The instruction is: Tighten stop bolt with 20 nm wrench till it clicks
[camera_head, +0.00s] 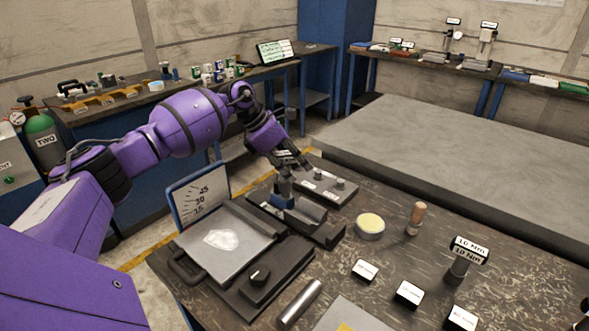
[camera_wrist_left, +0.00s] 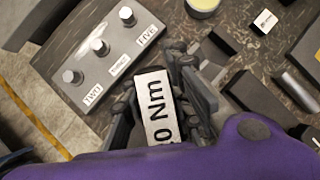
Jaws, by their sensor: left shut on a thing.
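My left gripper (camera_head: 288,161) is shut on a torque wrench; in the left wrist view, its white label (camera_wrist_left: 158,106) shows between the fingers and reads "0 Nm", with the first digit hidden. In the head view the wrench sits over the dark fixture (camera_head: 312,218) on the table. Whether its tip touches a bolt is hidden. A grey block with several bolt heads (camera_head: 328,184) lies just behind; in the left wrist view (camera_wrist_left: 96,62) its labels read "TWO" and "FIVE". Another wrench, labelled 10 Nm (camera_head: 459,268), stands upright at the right. My right gripper is not seen.
A tilted dial card (camera_head: 199,193) and a grey plate (camera_head: 222,240) stand left of the fixture. A round yellow-topped tin (camera_head: 370,226), a wooden-handled tool (camera_head: 415,218), a metal cylinder (camera_head: 299,304) and small labelled blocks (camera_head: 409,293) occupy the table's front and right.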

